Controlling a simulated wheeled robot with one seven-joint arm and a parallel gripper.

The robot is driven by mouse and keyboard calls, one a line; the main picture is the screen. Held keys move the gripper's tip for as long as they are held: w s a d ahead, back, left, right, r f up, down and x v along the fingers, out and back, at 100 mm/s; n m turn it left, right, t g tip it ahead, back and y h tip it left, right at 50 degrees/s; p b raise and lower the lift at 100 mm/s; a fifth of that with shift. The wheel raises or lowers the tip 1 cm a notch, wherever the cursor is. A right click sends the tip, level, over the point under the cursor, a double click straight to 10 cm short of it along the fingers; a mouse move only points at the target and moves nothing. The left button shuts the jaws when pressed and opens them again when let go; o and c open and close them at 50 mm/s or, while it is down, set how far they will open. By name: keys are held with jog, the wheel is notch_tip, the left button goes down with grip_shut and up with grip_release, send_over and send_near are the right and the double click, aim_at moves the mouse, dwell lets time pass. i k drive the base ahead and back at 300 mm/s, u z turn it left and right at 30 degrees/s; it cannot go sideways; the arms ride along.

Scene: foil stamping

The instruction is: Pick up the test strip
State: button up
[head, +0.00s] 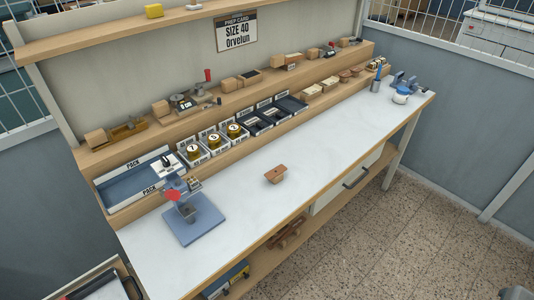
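I cannot pick out the test strip for certain in the head view. A small brown piece (275,173) with a dark spot on top stands alone near the middle of the white worktop (330,150). It looks like a wooden block or holder, and its details are too small to tell. A stamping press (184,200) with a red part stands on a blue-grey base plate at the worktop's left end. My gripper is not in view.
A blue PACK tray (130,182), bins with gold rolls (214,143) and dark bins (268,116) line the back. Wooden blocks and tools sit on the raised shelf (150,135). The front worktop is mostly clear.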

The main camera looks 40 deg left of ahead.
aim_at(269, 175)
jog(key=u, duration=0.8)
jog(key=i, duration=0.75)
jog(key=u, duration=1)
jog(key=i, duration=0.55)
jog(key=z, duration=0.05)
